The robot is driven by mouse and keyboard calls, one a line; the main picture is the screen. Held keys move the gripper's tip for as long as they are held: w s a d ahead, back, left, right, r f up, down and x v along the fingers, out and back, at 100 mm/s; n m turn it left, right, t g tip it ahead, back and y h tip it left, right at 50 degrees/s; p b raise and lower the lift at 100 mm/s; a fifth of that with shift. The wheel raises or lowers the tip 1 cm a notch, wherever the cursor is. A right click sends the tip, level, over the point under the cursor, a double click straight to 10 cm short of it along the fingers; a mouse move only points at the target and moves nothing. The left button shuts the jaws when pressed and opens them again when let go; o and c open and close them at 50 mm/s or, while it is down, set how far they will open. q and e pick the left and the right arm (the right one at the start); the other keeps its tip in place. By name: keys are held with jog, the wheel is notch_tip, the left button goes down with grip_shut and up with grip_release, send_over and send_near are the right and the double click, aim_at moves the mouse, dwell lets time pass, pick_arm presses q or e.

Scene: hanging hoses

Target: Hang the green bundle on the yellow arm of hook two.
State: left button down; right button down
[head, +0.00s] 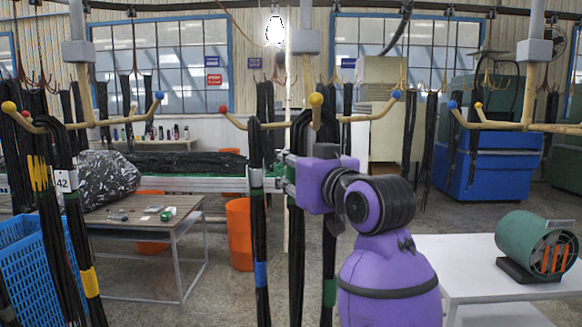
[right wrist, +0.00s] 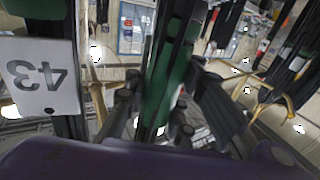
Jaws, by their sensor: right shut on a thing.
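The green bundle, black hoses with a green band (head: 330,292), hangs upright at the centre of the head view. My right gripper (head: 289,172) reaches in from the right and is shut on it. In the right wrist view its green wrap (right wrist: 168,85) lies between the two fingers (right wrist: 165,100). The middle hook's yellow arm, with a yellow ball tip (head: 316,99), points toward me. The bundle's top loop is close around this arm just below the ball; I cannot tell whether it rests on it. My left gripper is not in view.
A blue-banded bundle (head: 261,273) hangs close left, under the red-tipped arm (head: 250,110). A blue-tipped arm (head: 396,95) extends right. A white tag 43 (right wrist: 38,78) is near the gripper. Other bundles hang at left (head: 72,215). A white table (head: 470,270) stands right.

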jog(key=shift+r, duration=0.25)
